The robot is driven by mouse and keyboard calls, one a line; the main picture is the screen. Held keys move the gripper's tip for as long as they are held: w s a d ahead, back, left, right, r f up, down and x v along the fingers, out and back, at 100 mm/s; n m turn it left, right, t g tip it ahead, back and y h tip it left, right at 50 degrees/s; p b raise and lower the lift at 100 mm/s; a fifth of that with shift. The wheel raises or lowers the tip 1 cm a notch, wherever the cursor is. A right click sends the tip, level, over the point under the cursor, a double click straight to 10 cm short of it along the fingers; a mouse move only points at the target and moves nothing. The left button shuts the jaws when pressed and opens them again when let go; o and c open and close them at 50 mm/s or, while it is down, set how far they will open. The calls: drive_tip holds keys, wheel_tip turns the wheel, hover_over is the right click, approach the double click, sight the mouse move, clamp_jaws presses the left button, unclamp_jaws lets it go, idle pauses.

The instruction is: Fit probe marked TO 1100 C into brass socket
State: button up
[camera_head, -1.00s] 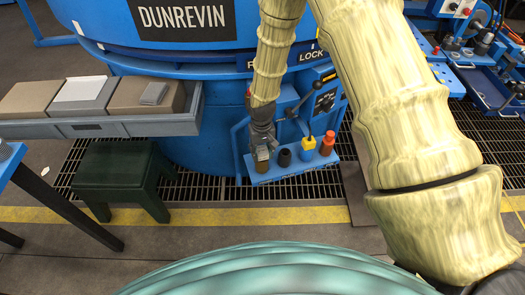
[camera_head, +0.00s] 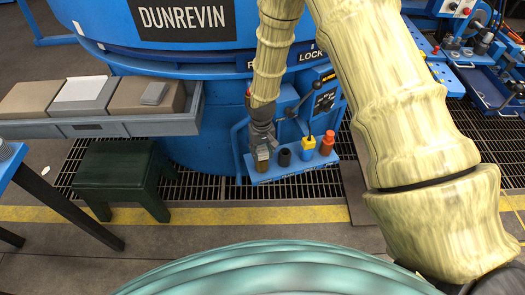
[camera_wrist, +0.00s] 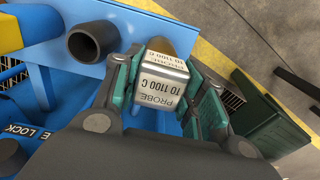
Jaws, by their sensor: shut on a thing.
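My gripper (camera_wrist: 163,88) is shut on a probe (camera_wrist: 166,80), a pale metal block with a label reading PROBE TO 1100 C. In the head view my gripper (camera_head: 262,146) is at the left end of a blue shelf, over a brass-brown socket (camera_head: 262,165). In the wrist view the brass socket (camera_wrist: 180,36) shows just beyond the probe's far edge, partly hidden by it. I cannot tell whether the probe's lower end is inside the socket or only above it.
A black open tube (camera_head: 284,157), a yellow-and-blue holder (camera_head: 307,147) and an orange-red one (camera_head: 327,144) stand right of the brass socket on the blue shelf (camera_head: 290,175). A lever (camera_head: 300,105) rises close behind. A dark green stool (camera_head: 125,175) stands left.

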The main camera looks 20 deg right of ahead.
drive_tip(key=shift+f, duration=0.55)
drive_tip(key=o, duration=0.8)
drive_tip(key=shift+r, duration=0.15)
drive_tip(key=shift+r+p, duration=3.9)
drive_tip(key=shift+r, duration=1.5)
drive_tip(key=shift+f, duration=0.1)
